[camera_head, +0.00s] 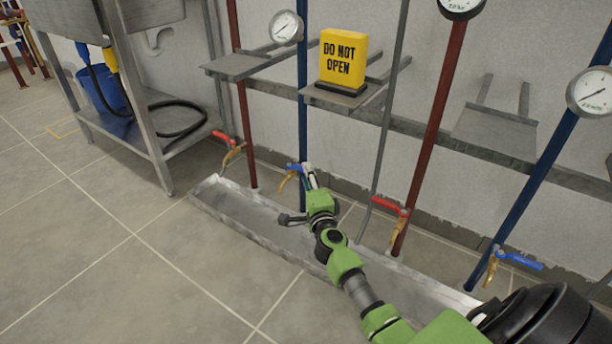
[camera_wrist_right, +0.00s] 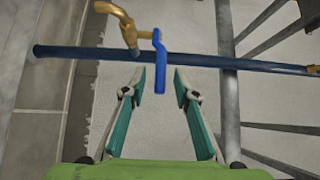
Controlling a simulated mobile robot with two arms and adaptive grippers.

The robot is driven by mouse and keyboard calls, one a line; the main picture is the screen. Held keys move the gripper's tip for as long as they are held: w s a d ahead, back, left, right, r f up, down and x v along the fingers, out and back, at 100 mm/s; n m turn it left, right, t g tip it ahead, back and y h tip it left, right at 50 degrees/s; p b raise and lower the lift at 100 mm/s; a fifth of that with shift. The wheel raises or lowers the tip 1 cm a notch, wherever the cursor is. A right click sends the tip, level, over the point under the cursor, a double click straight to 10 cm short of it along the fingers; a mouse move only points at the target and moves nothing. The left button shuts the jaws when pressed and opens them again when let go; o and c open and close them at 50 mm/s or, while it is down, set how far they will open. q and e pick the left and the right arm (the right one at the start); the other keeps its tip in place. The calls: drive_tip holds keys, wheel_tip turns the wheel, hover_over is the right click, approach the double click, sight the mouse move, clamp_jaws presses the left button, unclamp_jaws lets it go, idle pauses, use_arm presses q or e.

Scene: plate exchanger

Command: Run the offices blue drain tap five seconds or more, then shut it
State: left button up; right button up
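A blue pipe (camera_head: 302,95) runs down the wall left of centre, with a brass tap (camera_head: 287,178) near its foot. In the right wrist view this tap has a brass spout (camera_wrist_right: 123,22) and a blue handle (camera_wrist_right: 159,50). My right gripper (camera_head: 306,172) is at this tap. In the right wrist view its fingers (camera_wrist_right: 158,78) are spread, with the handle between or just ahead of the tips; contact cannot be told. A second blue-handled tap (camera_head: 519,261) is on the right blue pipe (camera_head: 545,165). No water shows. My left gripper is out of view.
A metal drain trough (camera_head: 240,217) lies below the taps. Red-handled taps (camera_head: 230,140) (camera_head: 390,206) sit on red pipes. A yellow "DO NOT OPEN" sign (camera_head: 344,58) stands on a shelf. A steel bench frame (camera_head: 140,90) is at left. The tiled floor in front is clear.

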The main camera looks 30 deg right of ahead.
drive_tip(key=shift+x, duration=0.75)
drive_tip(key=shift+w+d+b, duration=0.25)
drive_tip(key=shift+w+b, duration=0.15)
drive_tip(key=shift+w, duration=0.25)
clamp_jaws()
